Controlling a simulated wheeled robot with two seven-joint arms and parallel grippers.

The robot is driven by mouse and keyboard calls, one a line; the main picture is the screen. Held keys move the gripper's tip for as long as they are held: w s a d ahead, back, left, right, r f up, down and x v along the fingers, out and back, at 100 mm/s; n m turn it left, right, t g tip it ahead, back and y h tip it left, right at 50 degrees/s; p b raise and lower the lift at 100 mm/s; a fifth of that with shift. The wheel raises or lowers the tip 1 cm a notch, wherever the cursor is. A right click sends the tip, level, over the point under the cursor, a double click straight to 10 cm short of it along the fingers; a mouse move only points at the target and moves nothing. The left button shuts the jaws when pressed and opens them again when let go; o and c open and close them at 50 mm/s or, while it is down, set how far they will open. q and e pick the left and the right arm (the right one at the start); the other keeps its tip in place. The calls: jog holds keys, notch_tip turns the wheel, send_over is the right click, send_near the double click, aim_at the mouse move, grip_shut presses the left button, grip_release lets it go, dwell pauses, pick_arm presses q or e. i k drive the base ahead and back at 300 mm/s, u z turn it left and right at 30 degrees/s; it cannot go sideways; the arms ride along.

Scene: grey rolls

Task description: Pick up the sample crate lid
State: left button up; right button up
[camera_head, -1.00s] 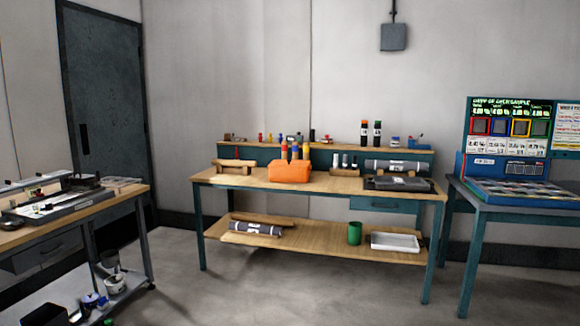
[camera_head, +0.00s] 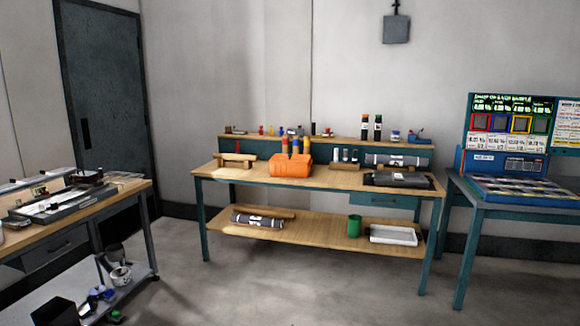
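I cannot single out a sample crate lid for certain. A blue crate (camera_head: 478,164) with a tray of several flat samples (camera_head: 520,191) sits on the right-hand table, below an upright board (camera_head: 509,125) with coloured squares. A dark grey flat piece (camera_head: 398,181) lies at the right end of the middle workbench; it is too small to tell what it is. Neither of my grippers is in view.
The middle workbench (camera_head: 330,176) holds an orange block (camera_head: 290,166), a grey roll (camera_head: 398,160) and small bottles. Its lower shelf has a roll (camera_head: 257,221), green cup (camera_head: 354,226) and white tray (camera_head: 394,235). Another bench (camera_head: 125,190) stands left. The floor in front is clear.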

aim_at(277, 158)
jog(key=u, duration=0.5)
jog(key=i, duration=1.8)
jog(key=u, duration=0.45)
jog(key=i, duration=3)
jog(key=z, duration=0.6)
